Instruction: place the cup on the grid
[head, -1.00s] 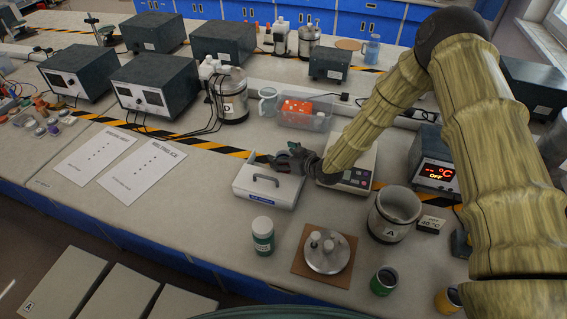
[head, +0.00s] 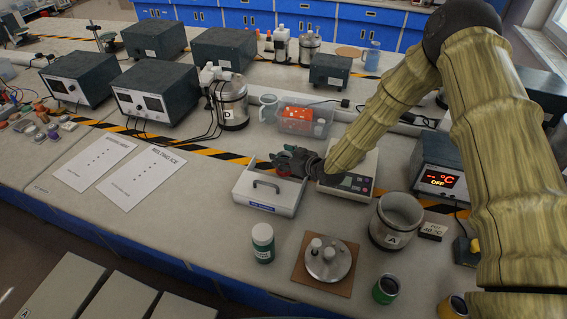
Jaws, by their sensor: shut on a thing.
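My gripper (head: 284,162) is at the back right of a low pale box (head: 246,198) with a dark handle and a blue label. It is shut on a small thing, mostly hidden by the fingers. A dark red patch of it, the cup (head: 284,173), shows just below the fingers. I cannot tell if the cup touches the box. A green cup (head: 385,289) and a yellow cup (head: 452,306) stand upright at the front right of the bench. I cannot make out a grid clearly in this view.
A scale (head: 350,182) stands right of the box. A grey vessel marked A (head: 394,224), a white-capped bottle (head: 263,243) and a round metal lid on a brown board (head: 327,260) stand in front. A clear tub (head: 303,122) is behind.

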